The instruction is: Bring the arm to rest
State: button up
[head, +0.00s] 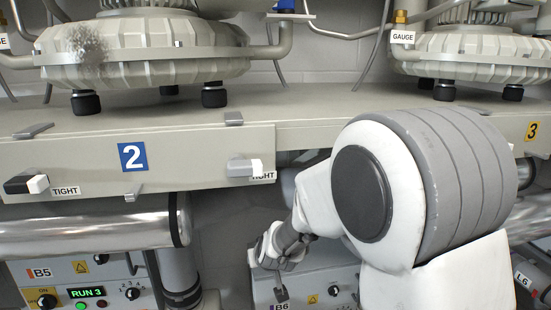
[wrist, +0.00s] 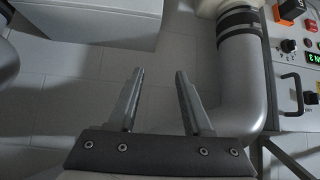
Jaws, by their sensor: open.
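My gripper (wrist: 160,92) is open and empty in the wrist view. Its two fingers stand apart with bare floor tiles (wrist: 105,92) behind them. In the head view my gripper (head: 281,294) is small and low, in front of the grey control box labelled B6 (head: 320,290). My arm's large white and grey links fill the right middle of the head view and hide part of the bench front and what lies behind.
A bench (head: 290,134) with plates 2 (head: 132,156) and 3 (head: 533,131) bears two blowers (head: 140,52) (head: 480,55). A silver duct (head: 90,226) runs below. A grey pipe (wrist: 247,80) stands right of my fingers.

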jog(key=s+d+r+m+g, duration=0.1)
jog(key=s+d+r+g, duration=0.1)
jog(key=s+d+r, duration=0.85)
jog(key=s+d+r+m+g+h, duration=0.1)
jog(key=s+d, duration=0.3)
jog(key=s, duration=0.6)
jog(key=s+d+r+m+h, duration=0.1)
jog(key=s+d+r, duration=0.15)
jog(key=s, duration=0.65)
notch_tip(320, 180, up, 22)
jog(key=p, duration=2.3)
jog(key=shift+d, duration=0.3)
jog(key=shift+s+d, duration=0.1)
